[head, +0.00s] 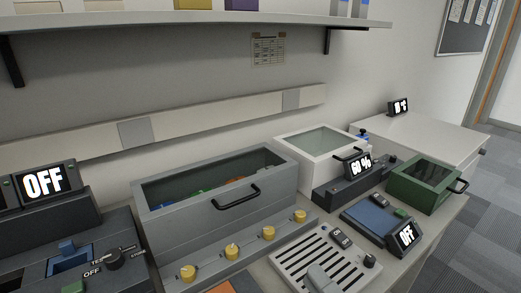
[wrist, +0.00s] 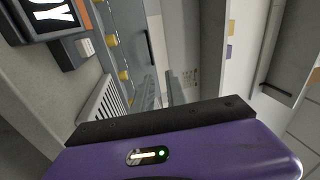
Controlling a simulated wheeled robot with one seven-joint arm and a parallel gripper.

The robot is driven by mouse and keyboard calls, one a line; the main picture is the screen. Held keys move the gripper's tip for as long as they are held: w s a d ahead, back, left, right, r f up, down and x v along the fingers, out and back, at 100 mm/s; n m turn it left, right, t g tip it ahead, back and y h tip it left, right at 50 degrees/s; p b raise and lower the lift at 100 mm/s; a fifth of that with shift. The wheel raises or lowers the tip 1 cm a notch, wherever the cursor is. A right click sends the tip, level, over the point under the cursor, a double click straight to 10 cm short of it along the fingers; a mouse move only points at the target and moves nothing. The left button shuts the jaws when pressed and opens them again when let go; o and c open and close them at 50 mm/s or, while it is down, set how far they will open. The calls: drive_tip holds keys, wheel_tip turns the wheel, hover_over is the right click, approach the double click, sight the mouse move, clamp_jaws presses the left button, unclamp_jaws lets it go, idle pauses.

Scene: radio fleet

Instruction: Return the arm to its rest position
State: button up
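My gripper (wrist: 163,84) shows in the wrist view, past the purple hand body with its black bar and small lit indicator. Its two grey fingers stand apart with nothing visible between them, so it looks open and empty. The fingers point towards the grey bench, and I see no contact with anything. I cannot make out my arm or gripper in the head view.
The bench holds a grey lidded bin (head: 215,215), a white box (head: 318,146), a green box (head: 423,184), a slotted panel (head: 318,262), yellow knobs and displays. A shelf (head: 200,17) overhangs the wall. Carpet floor (head: 475,215) is clear at right.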

drive_tip(key=s+d+f+n+t+h+p, duration=0.1)
drive_tip(key=s+d+f+n+h+p, duration=0.35)
drive_tip(key=s+d+h, duration=0.5)
drive_tip(key=s+d+n+g+h+p, duration=0.1)
drive_tip(key=s+n+g+p, duration=0.2)
drive_tip(key=s, duration=1.4)
drive_tip(key=n+p, duration=0.3)
drive_tip(key=shift+r, duration=0.35)
drive_tip(key=shift+d+n, duration=0.1)
drive_tip(key=shift+n, duration=0.15)
